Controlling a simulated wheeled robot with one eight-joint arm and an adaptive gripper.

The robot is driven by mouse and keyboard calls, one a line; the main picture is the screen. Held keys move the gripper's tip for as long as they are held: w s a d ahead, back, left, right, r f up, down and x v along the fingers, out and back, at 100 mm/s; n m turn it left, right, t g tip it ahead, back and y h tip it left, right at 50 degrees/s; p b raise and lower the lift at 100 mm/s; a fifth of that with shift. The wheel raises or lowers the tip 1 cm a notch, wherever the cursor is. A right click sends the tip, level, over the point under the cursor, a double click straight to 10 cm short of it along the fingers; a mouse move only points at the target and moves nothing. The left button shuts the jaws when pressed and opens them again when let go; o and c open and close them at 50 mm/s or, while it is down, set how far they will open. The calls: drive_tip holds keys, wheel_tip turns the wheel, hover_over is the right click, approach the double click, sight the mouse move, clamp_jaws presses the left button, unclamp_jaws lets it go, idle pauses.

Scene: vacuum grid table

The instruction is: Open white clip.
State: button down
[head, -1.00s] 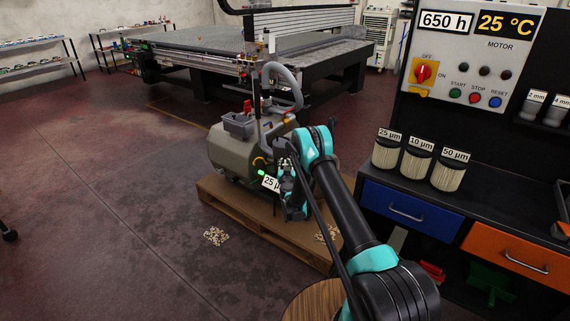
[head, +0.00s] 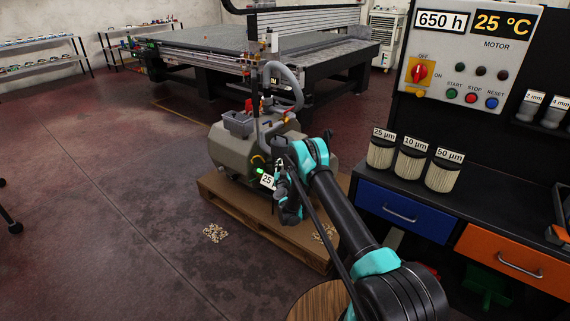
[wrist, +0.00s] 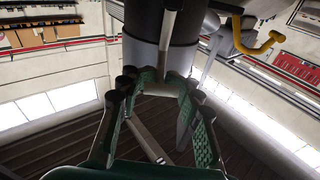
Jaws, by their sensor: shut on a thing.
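In the head view my gripper (head: 281,168) is at the front of the grey vacuum pump (head: 236,152), beside a white "25 µ" label (head: 267,181). In the wrist view my gripper (wrist: 163,80) has its green-padded fingers closed in at the tips. A narrow pale bar, which looks like the white clip (wrist: 170,30), runs down a dark cylinder with a pale lower band and ends between the fingertips. The tips seem shut on its end; the contact is partly hidden. A yellow hooked lever (wrist: 262,42) is to the right, apart from the fingers.
The pump stands on a wooden pallet (head: 282,236). A cabinet with a blue drawer (head: 403,211) and an orange drawer (head: 512,262) is at the right. Filters labelled 25, 10 and 50 µm stand on it. The floor left of the pallet is mostly clear.

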drive_tip(key=shift+a, duration=0.2)
drive_tip(key=c, duration=1.1)
unclamp_jaws()
drive_tip(key=shift+c, duration=0.2)
drive_tip(key=shift+d+r, duration=0.1)
wheel_tip(320, 180, up, 10)
drive_tip(key=shift+f, duration=0.1)
drive_tip(key=shift+c, duration=0.2)
